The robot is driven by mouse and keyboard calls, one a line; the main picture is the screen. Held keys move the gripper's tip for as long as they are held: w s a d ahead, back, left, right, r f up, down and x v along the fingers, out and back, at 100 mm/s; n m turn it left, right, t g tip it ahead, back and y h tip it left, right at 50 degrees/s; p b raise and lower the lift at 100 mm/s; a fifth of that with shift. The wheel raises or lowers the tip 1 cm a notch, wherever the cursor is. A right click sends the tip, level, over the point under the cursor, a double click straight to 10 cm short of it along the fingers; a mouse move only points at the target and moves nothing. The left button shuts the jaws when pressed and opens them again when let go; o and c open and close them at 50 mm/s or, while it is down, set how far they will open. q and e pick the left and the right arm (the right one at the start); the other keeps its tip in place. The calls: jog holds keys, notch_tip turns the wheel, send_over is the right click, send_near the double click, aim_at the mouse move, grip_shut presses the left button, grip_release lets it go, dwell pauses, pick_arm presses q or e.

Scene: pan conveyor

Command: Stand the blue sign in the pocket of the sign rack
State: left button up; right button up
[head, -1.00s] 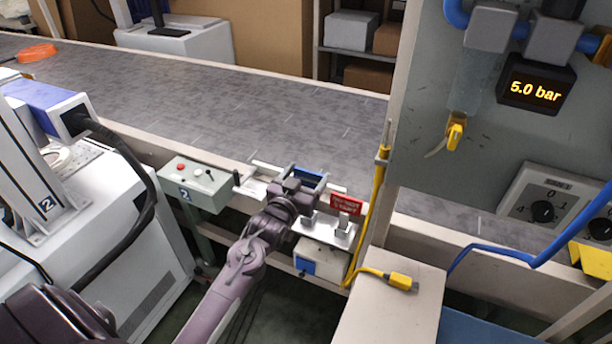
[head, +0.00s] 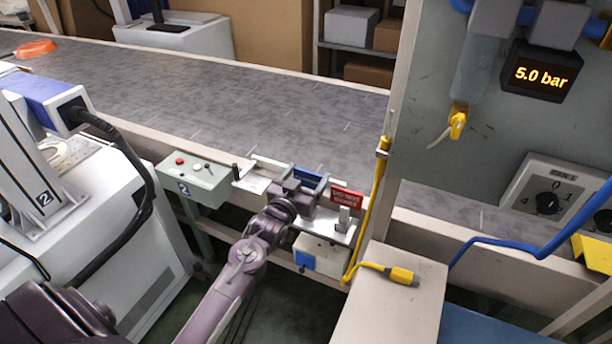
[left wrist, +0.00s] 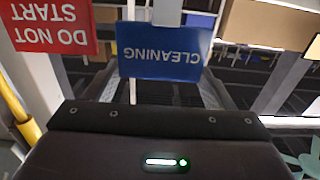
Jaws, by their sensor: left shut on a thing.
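The blue sign (head: 308,175) is in my left gripper (head: 312,184), at the near edge of the conveyor. The left wrist view shows the sign (left wrist: 165,52) in front of the gripper body, its word CLEANING upside down in that picture. The sign rack (head: 343,230) is a pale metal ledge on the conveyor's near side, just right of and below the gripper. A red sign (head: 347,198) stands at the rack; it also shows in the left wrist view (left wrist: 52,28). My gripper hides part of the rack, and I cannot see the free pocket clearly. My right gripper is out of view.
A grey control box (head: 195,182) stands left of the gripper. A yellow cable (head: 372,215) and post are close to the rack's right. A pale table (head: 390,305) with a yellow connector (head: 401,275) is nearer. The conveyor belt (head: 240,110) behind is mostly clear.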

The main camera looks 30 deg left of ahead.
pick_arm(q)
jog(key=shift+f+b, duration=0.65)
jog(key=shift+f, duration=0.45)
jog(key=o, duration=1.3)
jog(key=shift+r, duration=0.1)
jog(key=shift+s+d+b, duration=0.2)
jog(key=shift+s+b, duration=0.3)
jog(key=shift+s, duration=3.45)
